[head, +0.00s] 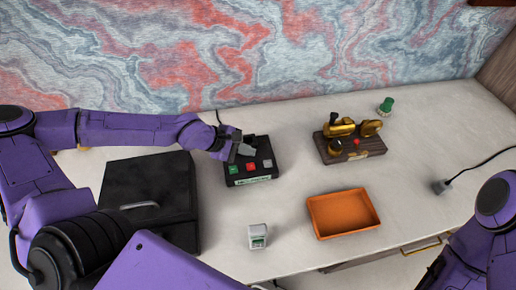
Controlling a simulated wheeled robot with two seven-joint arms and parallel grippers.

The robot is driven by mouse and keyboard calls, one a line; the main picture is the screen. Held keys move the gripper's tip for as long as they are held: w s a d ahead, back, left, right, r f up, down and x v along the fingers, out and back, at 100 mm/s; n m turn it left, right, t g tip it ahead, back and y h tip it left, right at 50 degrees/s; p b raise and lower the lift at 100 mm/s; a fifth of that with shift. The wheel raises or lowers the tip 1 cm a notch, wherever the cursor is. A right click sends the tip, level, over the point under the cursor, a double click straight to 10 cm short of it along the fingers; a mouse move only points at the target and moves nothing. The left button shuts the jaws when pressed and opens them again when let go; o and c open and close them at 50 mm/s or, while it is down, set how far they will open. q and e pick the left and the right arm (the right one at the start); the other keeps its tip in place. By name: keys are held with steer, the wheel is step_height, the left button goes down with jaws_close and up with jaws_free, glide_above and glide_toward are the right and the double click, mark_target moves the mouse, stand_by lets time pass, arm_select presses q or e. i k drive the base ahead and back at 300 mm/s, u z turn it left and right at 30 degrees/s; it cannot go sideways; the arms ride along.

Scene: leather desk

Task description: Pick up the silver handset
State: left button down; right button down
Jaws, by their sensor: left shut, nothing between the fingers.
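A small pale silver-grey device (258,237) with a greenish panel stands near the front of the desk; it is the closest match I see to a silver handset, but I cannot be sure. My left gripper (242,150) is shut at the back of a black button box (249,172) with green, red and white buttons, well behind the small device. It holds nothing visible. I cannot tell whether the fingers touch the box. My right arm shows at the lower right, with its gripper out of view.
A black case (150,185) with a handle stands left of the button box. An orange tray (342,213) lies right of the small device. A brass instrument on a wooden base (350,147), a green stamp-like piece (386,106) and a cable plug (440,187) are farther right.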

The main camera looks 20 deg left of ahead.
mark_target(260, 231)
steer(key=k, duration=1.5)
